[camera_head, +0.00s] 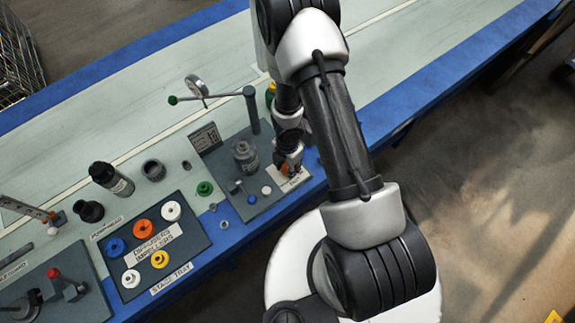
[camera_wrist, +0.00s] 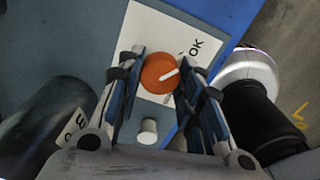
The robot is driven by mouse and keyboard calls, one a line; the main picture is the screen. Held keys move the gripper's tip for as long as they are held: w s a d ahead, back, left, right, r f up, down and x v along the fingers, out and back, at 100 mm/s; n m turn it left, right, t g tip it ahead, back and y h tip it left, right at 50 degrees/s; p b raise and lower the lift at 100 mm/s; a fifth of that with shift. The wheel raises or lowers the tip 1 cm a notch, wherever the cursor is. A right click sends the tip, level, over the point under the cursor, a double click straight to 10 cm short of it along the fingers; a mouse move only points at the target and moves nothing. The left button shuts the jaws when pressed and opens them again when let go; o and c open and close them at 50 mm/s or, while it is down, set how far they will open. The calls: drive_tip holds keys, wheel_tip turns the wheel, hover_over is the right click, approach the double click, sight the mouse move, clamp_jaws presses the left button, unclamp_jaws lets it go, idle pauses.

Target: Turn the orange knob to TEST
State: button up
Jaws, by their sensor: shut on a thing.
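The orange knob (camera_wrist: 157,72) sits on a white label plate (camera_wrist: 150,30) in the wrist view. My gripper (camera_wrist: 162,74) is shut on the knob, one finger on each side. The white pointer line on the knob runs to the right and slightly up, toward the side where "OK" is printed. The rest of the lettering near the knob is partly hidden by the right finger, and I cannot read TEST there. In the head view, my gripper (camera_head: 289,160) is down at the label plate (camera_head: 294,181), and the knob (camera_head: 285,169) shows only in part.
A white button (camera_wrist: 148,131) stands close to the knob. In the head view, a grey cylindrical housing (camera_head: 246,157) and a lever with a green ball (camera_head: 215,97) stand on the same dark plate. A tray (camera_head: 126,293) with coloured rings lies to the left.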

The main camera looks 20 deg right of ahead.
drive_tip(key=shift+m, duration=0.3)
drive_tip(key=m, duration=0.4)
drive_tip(key=shift+m, duration=0.3)
drive_tip(key=m, duration=0.5)
drive_tip(key=shift+m, duration=0.3)
drive_tip(key=o, duration=1.1)
drive_tip(key=shift+c, duration=0.2)
